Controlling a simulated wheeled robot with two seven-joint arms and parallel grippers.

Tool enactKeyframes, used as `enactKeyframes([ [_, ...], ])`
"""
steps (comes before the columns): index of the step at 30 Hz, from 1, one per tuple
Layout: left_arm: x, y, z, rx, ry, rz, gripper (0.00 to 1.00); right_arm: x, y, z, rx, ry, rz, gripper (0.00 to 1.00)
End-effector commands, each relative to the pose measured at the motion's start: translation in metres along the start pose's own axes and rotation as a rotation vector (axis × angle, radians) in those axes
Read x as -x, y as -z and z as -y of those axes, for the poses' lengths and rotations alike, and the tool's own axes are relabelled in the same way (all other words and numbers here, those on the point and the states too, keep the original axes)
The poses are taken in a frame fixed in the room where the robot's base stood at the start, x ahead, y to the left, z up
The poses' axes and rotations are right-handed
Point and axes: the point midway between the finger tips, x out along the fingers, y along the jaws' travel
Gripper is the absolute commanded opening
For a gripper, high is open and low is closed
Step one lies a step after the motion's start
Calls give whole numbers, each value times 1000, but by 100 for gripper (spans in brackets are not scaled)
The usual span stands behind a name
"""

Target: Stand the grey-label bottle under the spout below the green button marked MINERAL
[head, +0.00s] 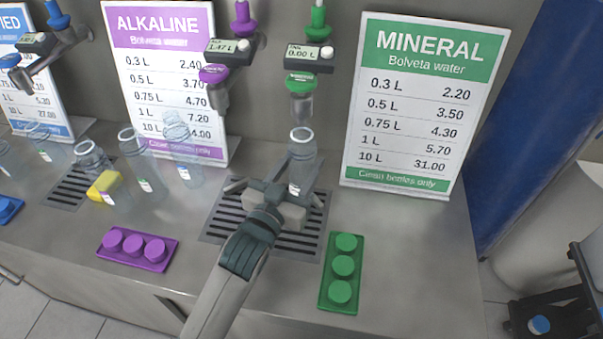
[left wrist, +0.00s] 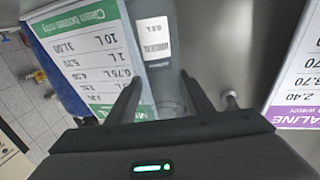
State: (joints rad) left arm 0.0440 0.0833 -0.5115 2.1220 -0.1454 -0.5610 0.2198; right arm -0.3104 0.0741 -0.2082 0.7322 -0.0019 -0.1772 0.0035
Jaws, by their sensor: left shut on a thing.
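The grey-label bottle (head: 302,150) is clear and roughly upright over the right-hand drain grate (head: 222,226). My left gripper (head: 286,190) is shut around its lower body, and the wrist view shows the bottle (left wrist: 158,60) between the two fingers (left wrist: 160,98), with a grey label marked 0.5 L. My right gripper is not in view.
The MINERAL price sign (head: 409,150) stands right of the bottle. A green three-button pad (head: 343,270) and a purple pad (head: 137,248) lie in front. Several clear bottles and a yellow block (head: 105,187) stand left. The ALKALINE spout (head: 216,90) hangs left.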

Motion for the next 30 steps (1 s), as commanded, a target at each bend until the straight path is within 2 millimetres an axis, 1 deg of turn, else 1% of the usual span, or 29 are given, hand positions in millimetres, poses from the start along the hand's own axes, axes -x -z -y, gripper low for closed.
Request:
enactKeyframes([
  [5, 0, -1, 0, 0, 0, 1, 26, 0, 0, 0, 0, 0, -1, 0],
  [10, 1, -16, 0, 0, 1, 4, 26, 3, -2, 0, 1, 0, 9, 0],
  [13, 1, -28, 0, 0, 1, 4, 26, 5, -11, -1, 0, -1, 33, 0],
  [15, 1, -33, 0, -1, 1, 3, 26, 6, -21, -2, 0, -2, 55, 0],
  [19, 1, -35, 0, -1, 0, 0, 26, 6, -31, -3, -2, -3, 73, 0],
  [28, 1, -38, 0, 0, 0, 0, 26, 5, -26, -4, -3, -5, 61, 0],
  [29, 1, -38, 0, 0, 0, 0, 49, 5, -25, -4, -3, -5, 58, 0],
  [30, 1, -38, 0, 0, 0, 0, 59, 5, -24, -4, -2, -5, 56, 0],
])
